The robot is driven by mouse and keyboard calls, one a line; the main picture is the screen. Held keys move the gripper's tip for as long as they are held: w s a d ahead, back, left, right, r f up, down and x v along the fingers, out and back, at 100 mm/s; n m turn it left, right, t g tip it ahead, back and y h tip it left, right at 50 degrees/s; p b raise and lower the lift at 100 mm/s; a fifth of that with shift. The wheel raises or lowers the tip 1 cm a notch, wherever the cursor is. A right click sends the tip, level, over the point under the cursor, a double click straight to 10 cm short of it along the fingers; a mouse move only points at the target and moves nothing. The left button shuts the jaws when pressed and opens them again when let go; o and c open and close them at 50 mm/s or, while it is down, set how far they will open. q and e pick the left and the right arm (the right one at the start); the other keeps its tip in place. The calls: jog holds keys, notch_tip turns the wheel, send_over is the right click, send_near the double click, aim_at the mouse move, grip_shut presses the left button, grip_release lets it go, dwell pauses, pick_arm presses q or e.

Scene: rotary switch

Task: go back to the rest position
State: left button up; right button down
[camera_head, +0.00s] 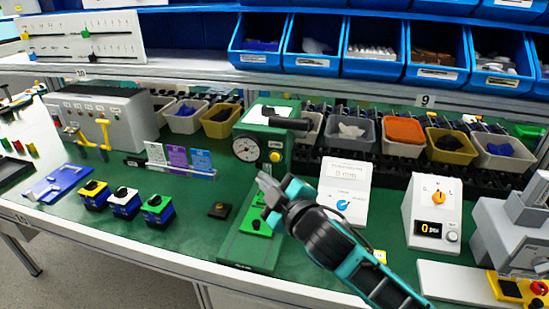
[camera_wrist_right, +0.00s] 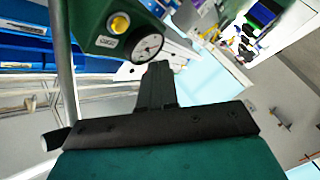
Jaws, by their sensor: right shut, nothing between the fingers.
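My right gripper (camera_head: 268,192) reaches in from the lower right in the head view. Its grey fingers are shut with nothing between them, in front of the green press (camera_head: 262,135) and over its base plate. In the right wrist view the closed dark fingers (camera_wrist_right: 157,82) point toward the press (camera_wrist_right: 92,22) and its round gauge. I cannot tell whether they touch it. Right of the gripper stands a white box with a blue rotary knob (camera_head: 343,204). A white box with an orange rotary knob (camera_head: 438,197) stands further right. My left gripper is not in view.
A grey switch box (camera_head: 110,118) stands behind. Small bins and blue bins (camera_head: 435,72) line the back. A grey machine (camera_head: 505,235) stands at right.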

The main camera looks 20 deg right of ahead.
jog(key=s+d+f+m+g+h, duration=0.1)
jog(key=s+f+m+g, duration=0.5)
jog(key=s+f, duration=1.5)
notch_tip(320, 180, down, 4)
jog(key=d+m, duration=0.1)
jog(key=m, duration=0.2)
jog(key=shift+s+m+h, duration=0.3)
